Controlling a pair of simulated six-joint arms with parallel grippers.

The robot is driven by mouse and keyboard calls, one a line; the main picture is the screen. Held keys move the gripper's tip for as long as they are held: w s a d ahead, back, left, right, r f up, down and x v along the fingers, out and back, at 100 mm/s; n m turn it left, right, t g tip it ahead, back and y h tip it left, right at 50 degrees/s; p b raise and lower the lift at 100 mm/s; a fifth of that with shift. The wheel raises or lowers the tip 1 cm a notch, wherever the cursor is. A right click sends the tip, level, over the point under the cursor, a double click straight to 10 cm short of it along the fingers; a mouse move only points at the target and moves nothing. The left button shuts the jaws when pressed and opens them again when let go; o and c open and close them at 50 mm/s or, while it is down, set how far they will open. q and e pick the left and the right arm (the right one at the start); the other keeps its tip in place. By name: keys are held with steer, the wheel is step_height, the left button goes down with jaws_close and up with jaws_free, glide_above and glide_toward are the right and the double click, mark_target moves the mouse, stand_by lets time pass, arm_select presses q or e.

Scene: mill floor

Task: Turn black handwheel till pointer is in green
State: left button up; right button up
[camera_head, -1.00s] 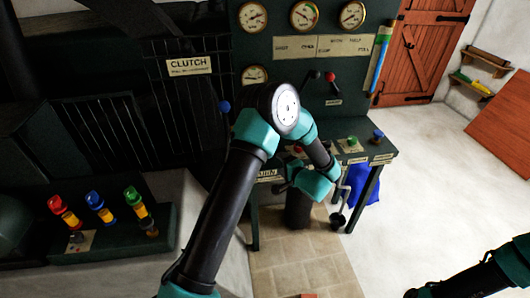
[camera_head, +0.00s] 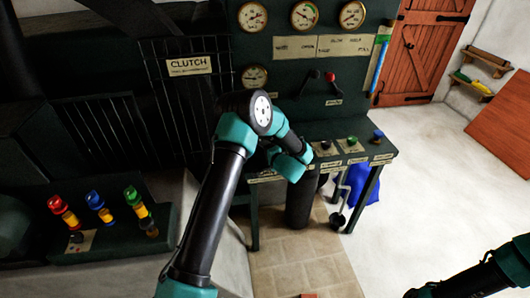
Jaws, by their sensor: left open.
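My left arm reaches from the bottom middle up to the dark green control bench. Its gripper (camera_head: 309,155) is open at the bench's front edge, mostly hidden by its teal wrist, and I see nothing held in it. I cannot make out a black handwheel; my left arm covers part of the bench. A round gauge (camera_head: 304,14) with a coloured arc is at the top middle of the panel. Its pointer is too small to read surely. My right arm shows at the bottom right, with its gripper out of the picture.
Several other gauges (camera_head: 252,16) sit on the panel. Coloured levers (camera_head: 98,206) stand left. The floor at right is clear.

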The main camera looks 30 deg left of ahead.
arm_select(q)
steer(key=c, duration=0.9)
steer(key=shift+w+n+g+y, duration=0.1)
steer(key=shift+n+g+y, duration=0.2)
steer(key=shift+n+g, duration=0.15)
steer(key=n+g, duration=0.2)
steer(key=g, duration=0.1)
steer(key=w+n+g+y, duration=0.1)
steer(key=n+g, duration=0.1)
steer(key=g, duration=0.1)
steer(key=shift+w+d+n, duration=0.1)
steer(key=shift+d+n, duration=0.05)
steer(key=shift+n, duration=0.2)
steer(key=shift+w+n+g+h, duration=0.2)
steer(key=shift+n+g, duration=0.75)
steer(key=shift+g, duration=0.45)
steer(key=shift+w+n+g+h, duration=0.2)
steer(key=shift+n+g, duration=0.75)
steer(key=shift+g, duration=0.4)
steer(key=shift+c, duration=0.2)
